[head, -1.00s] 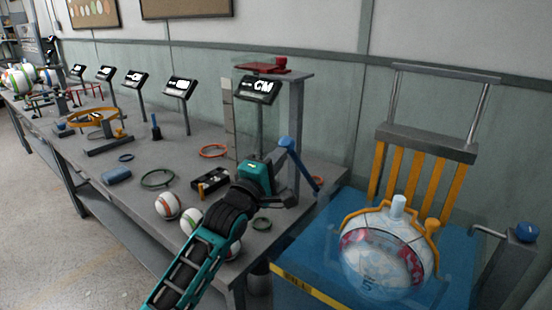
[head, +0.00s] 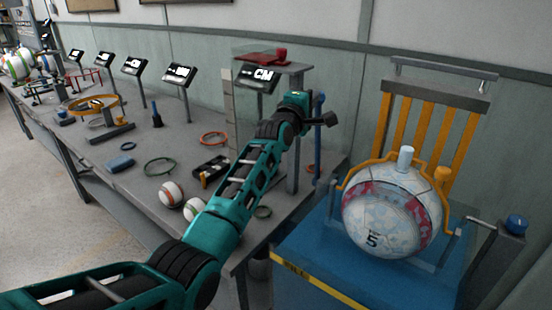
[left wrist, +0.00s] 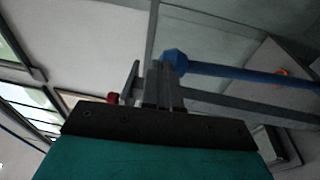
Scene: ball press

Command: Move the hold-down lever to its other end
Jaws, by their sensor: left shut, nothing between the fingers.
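A blue lever (head: 318,135) stands nearly upright beside a grey post near the right end of the long table; I take it for the hold-down lever. In the left wrist view the lever (left wrist: 240,73) runs to the right from a faceted blue knob, close to the fingertips. My left gripper (head: 330,119) is shut and empty. It is beside the lever's upper part, which it partly overlaps in the head view; contact cannot be told. In the left wrist view the gripper's fingers (left wrist: 160,88) are together. My right gripper is not in view.
On the right, a patterned ball (head: 385,215) sits in an orange cage above a blue base (head: 315,260). A grey post with a blue knob (head: 516,224) stands beside it. Baseballs (head: 171,194), rings and a black tray (head: 214,170) lie on the table.

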